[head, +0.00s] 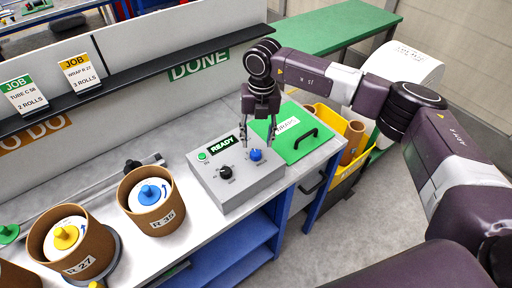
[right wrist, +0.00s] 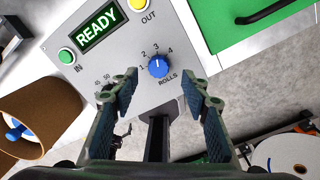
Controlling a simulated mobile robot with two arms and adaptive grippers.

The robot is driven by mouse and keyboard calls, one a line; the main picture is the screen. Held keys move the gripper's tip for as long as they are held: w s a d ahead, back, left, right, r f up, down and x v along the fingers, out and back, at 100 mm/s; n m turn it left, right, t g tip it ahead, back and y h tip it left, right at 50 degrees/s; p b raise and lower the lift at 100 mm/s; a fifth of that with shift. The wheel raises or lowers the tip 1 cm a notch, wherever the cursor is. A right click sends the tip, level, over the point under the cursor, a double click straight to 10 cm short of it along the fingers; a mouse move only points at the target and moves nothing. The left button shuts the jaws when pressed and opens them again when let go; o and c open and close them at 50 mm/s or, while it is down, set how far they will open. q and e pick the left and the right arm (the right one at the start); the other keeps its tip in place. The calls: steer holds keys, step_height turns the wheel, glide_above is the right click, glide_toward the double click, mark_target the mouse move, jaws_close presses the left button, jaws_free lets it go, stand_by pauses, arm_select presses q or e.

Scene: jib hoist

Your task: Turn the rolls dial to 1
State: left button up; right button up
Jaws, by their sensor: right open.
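The rolls dial is a blue knob (head: 256,155) on the sloped top of a grey control box (head: 238,188). In the right wrist view the blue knob (right wrist: 158,67) sits above the word ROLLS, with the numbers 1 to 4 around it. Its white mark seems to point up towards 3. My right gripper (head: 258,143) is over the knob, pointing down, open and empty. In the right wrist view its fingers (right wrist: 160,88) stand apart on either side below the knob; I see no contact. My left gripper is not in view.
The box has a lit READY display (head: 222,145), a green IN button (right wrist: 67,56), a yellow OUT button (right wrist: 137,4) and a black dial (head: 226,172). Cardboard tubes (head: 152,200) stand left.

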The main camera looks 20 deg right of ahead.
mark_target(256, 152)
step_height(256, 152, down, 4)
steer(key=shift+a+r+p, duration=0.1)
steer(key=shift+a+p, duration=0.05)
steer(key=shift+p, duration=0.55)
steer(key=shift+f, duration=0.75)
